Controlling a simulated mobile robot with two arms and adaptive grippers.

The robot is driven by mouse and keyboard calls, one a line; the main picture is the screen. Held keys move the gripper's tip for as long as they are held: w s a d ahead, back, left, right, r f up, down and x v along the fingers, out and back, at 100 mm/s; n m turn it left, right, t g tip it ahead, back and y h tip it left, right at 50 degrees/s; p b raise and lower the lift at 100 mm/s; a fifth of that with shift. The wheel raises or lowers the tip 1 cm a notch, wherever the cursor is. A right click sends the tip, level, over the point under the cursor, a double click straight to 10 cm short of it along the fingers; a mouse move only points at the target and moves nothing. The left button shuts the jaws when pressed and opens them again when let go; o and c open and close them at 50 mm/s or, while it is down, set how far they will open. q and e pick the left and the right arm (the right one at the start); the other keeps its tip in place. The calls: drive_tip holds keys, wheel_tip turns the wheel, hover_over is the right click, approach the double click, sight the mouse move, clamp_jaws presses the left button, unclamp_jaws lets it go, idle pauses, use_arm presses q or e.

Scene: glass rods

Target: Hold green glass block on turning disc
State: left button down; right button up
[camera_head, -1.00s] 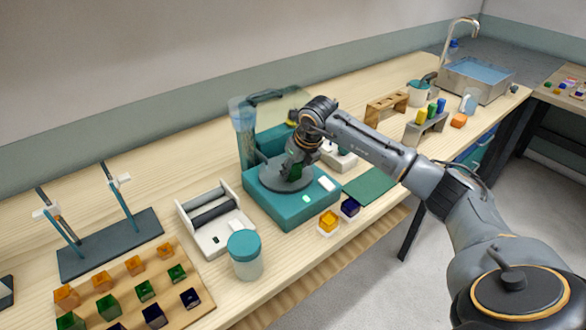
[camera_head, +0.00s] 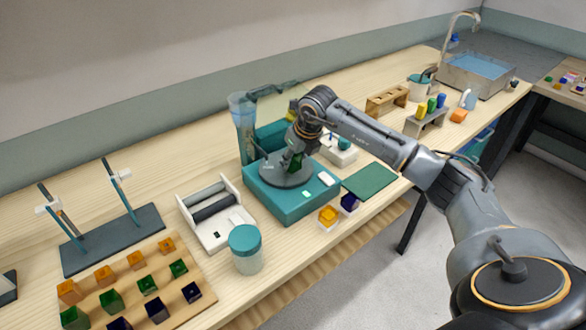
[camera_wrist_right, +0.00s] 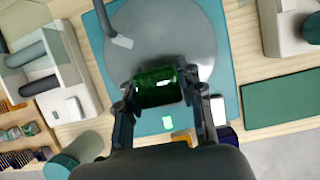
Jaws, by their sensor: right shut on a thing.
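The turning disc (camera_head: 270,174) is a round grey plate on top of a teal machine (camera_head: 277,206). The disc also fills the upper middle of the right wrist view (camera_wrist_right: 160,30). My right gripper (camera_head: 294,160) is over the right part of the disc. In the right wrist view its two fingers (camera_wrist_right: 160,95) are shut on the green glass block (camera_wrist_right: 157,86), one on each side. The block is at the disc's near edge; whether it touches the surface I cannot tell. In the head view the gripper partly hides it. My left gripper is not in view.
A thin grey arm (camera_wrist_right: 112,30) reaches over the disc. A white roller device (camera_head: 215,215) and a teal-lidded jar (camera_head: 245,250) stand left of the machine. Orange (camera_head: 328,216) and dark blue (camera_head: 350,203) blocks and a green mat (camera_head: 370,181) lie to the right.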

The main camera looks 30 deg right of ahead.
drive_tip(key=shift+r+p, duration=2.5)
drive_tip(key=shift+r, duration=1.6)
drive_tip(key=shift+f, duration=0.1)
